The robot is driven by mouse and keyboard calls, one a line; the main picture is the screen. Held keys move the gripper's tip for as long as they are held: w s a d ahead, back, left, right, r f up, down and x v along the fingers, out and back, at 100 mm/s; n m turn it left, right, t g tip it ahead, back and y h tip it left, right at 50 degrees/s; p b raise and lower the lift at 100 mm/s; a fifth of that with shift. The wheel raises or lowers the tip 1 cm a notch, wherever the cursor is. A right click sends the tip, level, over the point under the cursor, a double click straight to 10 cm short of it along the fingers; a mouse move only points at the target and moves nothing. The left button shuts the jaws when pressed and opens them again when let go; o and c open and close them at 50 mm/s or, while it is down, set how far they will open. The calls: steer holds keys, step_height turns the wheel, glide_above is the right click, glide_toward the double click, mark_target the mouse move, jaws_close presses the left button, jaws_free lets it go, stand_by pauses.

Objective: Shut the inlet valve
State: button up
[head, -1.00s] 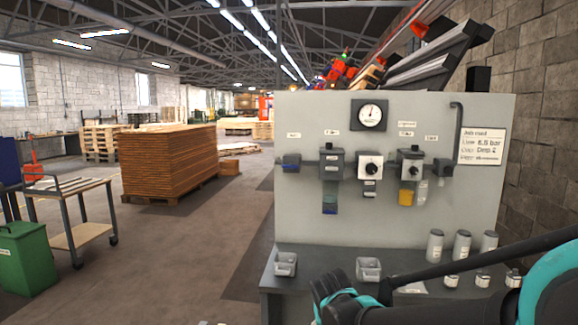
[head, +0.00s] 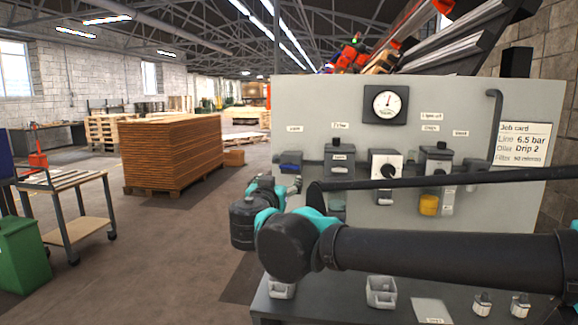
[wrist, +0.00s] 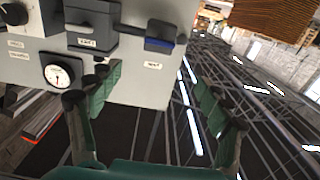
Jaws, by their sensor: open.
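The inlet valve (head: 290,162) is the leftmost fitting on the grey panel, a small dark block with a blue handle lying level. It also shows upside down near the top of the wrist view (wrist: 165,38), with its small label beside it. My gripper (wrist: 155,82) is open and empty, its green fingers spread wide. In the wrist view the valve lies beyond the fingertips, apart from them. In the head view the gripper (head: 297,187) is just below and in front of the valve, small and partly hidden by my arm.
The filter unit (head: 340,157), regulator (head: 385,170) and oiler (head: 435,165) sit along the same pipe to the right. A round gauge (head: 386,104) is above. Grey bins (head: 381,292) stand on the bench below. Open floor lies left of the panel.

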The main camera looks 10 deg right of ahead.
mark_target(288, 166)
steer(key=x, duration=1.6)
steer(key=shift+w+d+f, duration=0.1)
steer(key=shift+w+d, duration=0.05)
steer(key=shift+w, duration=0.2)
steer(key=shift+c, duration=0.4)
steer(key=c, duration=1.1)
